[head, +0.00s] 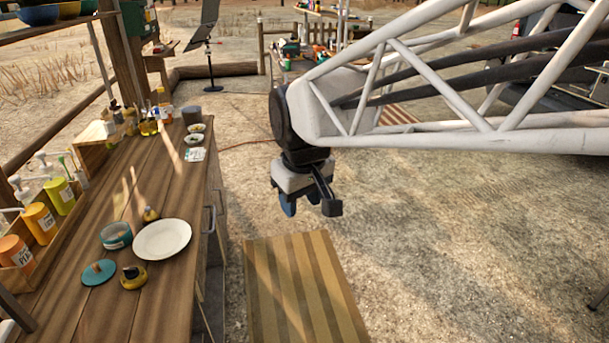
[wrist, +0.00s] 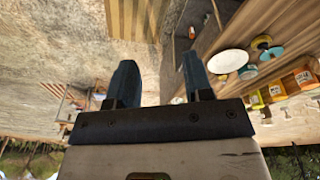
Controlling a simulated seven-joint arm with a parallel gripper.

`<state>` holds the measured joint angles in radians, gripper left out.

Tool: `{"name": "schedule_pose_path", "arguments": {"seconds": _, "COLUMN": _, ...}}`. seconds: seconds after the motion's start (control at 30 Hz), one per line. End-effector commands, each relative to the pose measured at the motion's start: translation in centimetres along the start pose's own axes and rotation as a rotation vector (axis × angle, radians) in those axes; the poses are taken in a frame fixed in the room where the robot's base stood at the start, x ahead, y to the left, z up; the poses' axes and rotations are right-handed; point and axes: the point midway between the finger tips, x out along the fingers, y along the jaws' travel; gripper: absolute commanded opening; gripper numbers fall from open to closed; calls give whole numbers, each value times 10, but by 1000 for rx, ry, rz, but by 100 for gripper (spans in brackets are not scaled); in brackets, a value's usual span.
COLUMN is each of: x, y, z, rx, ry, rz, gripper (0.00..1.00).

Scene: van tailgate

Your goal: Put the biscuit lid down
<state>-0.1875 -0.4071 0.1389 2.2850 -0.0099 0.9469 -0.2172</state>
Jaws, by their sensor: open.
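The biscuit lid, a teal disc with a small knob (head: 98,272), lies on the wooden table near its front left. The round teal tin (head: 116,236) stands just behind it, apart from the lid. In the wrist view the lid (wrist: 271,54) and the tin (wrist: 248,72) show small at the right. My gripper (head: 310,202) is open and empty, in the air to the right of the table, above the ground. Its two fingers (wrist: 158,78) are apart in the wrist view with nothing between them.
A white plate (head: 162,240) is right of the tin. A yellow-and-black object (head: 133,277) sits beside the lid, and a small yellow one (head: 151,214) behind the plate. A crate of bottles (head: 22,262) lines the left. A striped mat (head: 300,290) lies on the ground.

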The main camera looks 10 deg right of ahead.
Motion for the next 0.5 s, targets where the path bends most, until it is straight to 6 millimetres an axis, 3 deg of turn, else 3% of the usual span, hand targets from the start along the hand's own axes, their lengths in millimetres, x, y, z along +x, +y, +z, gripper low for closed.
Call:
{"name": "schedule_pose_path", "arguments": {"seconds": 0.03, "x": -2, "y": 6, "z": 17, "rx": 41, "ry": 7, "rz": 5, "gripper": 47}}
{"name": "schedule_pose_path", "arguments": {"seconds": 0.3, "x": -1, "y": 20, "z": 100, "rx": 258, "ry": 30, "rz": 29, "gripper": 47}}
{"name": "schedule_pose_path", "arguments": {"seconds": 0.5, "x": 4, "y": 22, "z": 144, "rx": 376, "ry": 43, "rz": 41, "gripper": 47}}
